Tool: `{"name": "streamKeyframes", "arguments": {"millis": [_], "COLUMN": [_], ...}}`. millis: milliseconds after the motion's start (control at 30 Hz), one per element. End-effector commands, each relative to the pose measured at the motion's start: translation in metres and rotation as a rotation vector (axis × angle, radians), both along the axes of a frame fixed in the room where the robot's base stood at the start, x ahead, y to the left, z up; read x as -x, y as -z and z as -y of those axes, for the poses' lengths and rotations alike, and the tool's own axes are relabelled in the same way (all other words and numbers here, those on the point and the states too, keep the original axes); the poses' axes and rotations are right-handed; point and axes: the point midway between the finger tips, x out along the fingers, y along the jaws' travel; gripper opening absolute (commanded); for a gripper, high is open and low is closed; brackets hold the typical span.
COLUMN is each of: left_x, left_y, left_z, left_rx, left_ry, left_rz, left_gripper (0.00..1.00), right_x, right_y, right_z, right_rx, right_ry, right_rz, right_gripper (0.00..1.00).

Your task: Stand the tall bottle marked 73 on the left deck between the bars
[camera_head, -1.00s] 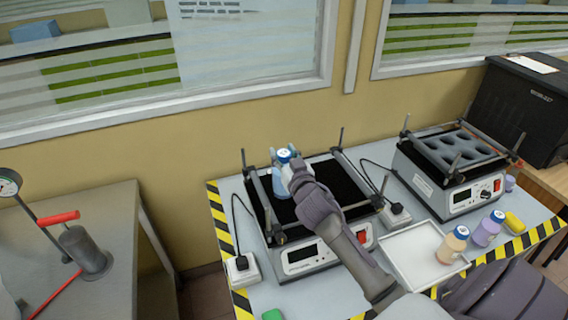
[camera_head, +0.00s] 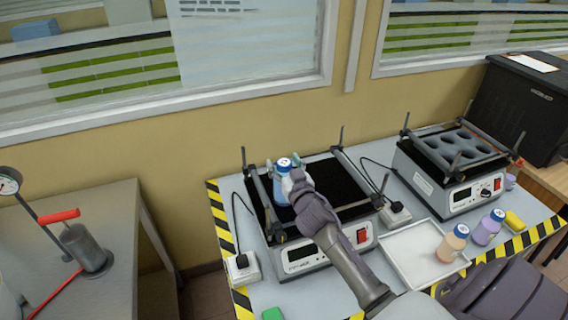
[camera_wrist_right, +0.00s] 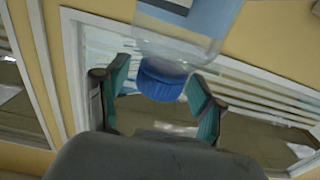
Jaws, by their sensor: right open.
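A bottle with a blue cap and bluish contents (camera_head: 281,188) stands upright, as far as I can tell, on the left side of the black left deck (camera_head: 335,185), between its bars. Its number is not readable. My right gripper (camera_head: 283,172) is at the bottle's upper part. In the right wrist view the open teal fingers (camera_wrist_right: 160,98) are on both sides of the blue cap (camera_wrist_right: 162,80), with gaps beside it. The bottle's base is partly hidden in both views. My left gripper is not in view.
A white tray (camera_head: 408,262) stands front right, with an orange bottle (camera_head: 452,244) and a purple bottle (camera_head: 487,228) near it. A second shaker with a holed rack (camera_head: 455,148) stands to the right. Thin upright rods rise at the left deck's corners.

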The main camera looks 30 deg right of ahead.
Motion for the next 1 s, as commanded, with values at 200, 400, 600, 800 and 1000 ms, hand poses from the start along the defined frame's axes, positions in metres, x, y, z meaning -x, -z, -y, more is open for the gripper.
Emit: {"name": "streamKeyframes", "arguments": {"millis": [200,400,600,800,1000], "left_x": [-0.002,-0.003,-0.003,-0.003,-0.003], "left_y": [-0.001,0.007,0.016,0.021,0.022], "left_z": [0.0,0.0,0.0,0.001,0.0], "left_rx": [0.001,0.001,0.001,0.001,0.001], "left_ry": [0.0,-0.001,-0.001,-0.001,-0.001], "left_rz": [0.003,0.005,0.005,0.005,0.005], "left_gripper": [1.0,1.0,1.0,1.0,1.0], "right_x": [0.005,0.041,0.083,0.11,0.117], "right_y": [-0.001,0.001,0.001,-0.001,-0.003], "right_z": [-0.001,-0.01,-0.02,-0.026,-0.028], "right_rx": [0.0,-0.001,-0.002,-0.002,0.0], "right_ry": [0.0,-0.001,0.0,0.0,0.001], "right_rz": [-0.001,-0.002,-0.001,0.0,0.001], "right_gripper": [0.68,0.68,0.68,0.68,0.68]}}
